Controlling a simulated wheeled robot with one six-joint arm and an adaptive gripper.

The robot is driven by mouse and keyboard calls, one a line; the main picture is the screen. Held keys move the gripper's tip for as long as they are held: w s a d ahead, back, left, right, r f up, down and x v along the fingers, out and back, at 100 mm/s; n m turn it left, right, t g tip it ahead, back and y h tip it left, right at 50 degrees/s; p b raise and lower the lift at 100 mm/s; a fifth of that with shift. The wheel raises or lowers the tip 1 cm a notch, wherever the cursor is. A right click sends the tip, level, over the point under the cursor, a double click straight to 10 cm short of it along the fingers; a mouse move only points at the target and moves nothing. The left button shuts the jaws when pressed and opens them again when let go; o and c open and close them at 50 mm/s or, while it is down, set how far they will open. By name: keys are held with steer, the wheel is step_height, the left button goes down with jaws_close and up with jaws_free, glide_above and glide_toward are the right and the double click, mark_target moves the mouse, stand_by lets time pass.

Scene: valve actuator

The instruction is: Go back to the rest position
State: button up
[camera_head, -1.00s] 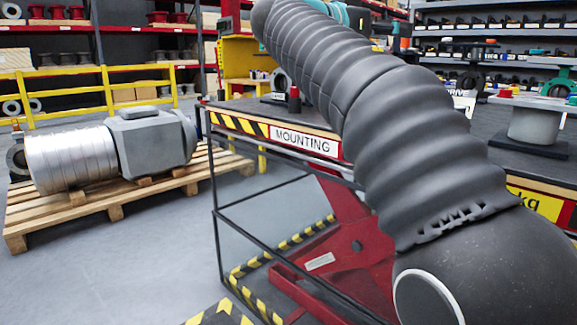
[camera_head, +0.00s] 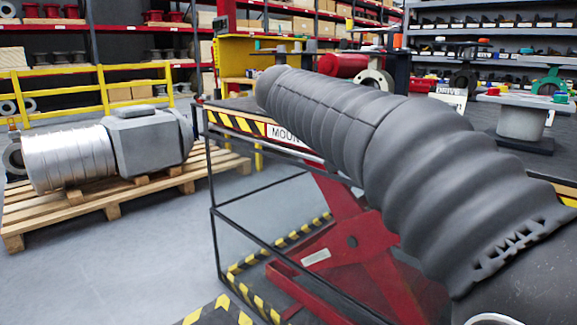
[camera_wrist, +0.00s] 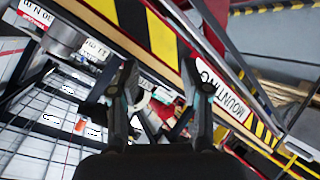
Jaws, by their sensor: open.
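My gripper (camera_wrist: 161,66) shows in the wrist view with its two fingers apart and nothing between them. Beyond the fingers is the edge of the lift table (camera_wrist: 150,22), with yellow and black stripes and a sign reading MOUNTING (camera_wrist: 222,92). In the head view my arm in its grey ribbed sleeve reaches from the lower right to the upper middle, in front of the lift table (camera_head: 222,118). The gripper itself is hidden there.
A grey motor with a silver cylinder (camera_head: 150,140) lies on a wooden pallet (camera_head: 75,208) at left. A red cylinder (camera_head: 343,65) and a grey flanged part (camera_head: 522,120) are on or behind the table. Open floor (camera_head: 110,265) lies at front left.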

steer(key=s+d+f+n+g+y+p, duration=0.15)
steer(key=s+f+n+g+y, duration=0.35)
steer(key=s+f, duration=1.2)
steer(key=s+d+f+m+y+p, duration=0.1)
steer(key=s+f+m, duration=0.1)
steer(key=s, duration=0.5)
steer(key=s+d+f+m+t+y+p, duration=0.1)
steer(key=s+d+f+m, duration=0.1)
steer(key=s, duration=0.5)
steer(key=shift+s+f+m+t+y, duration=0.3)
steer(key=shift+s+f+m, duration=0.1)
steer(key=shift+m, duration=0.4)
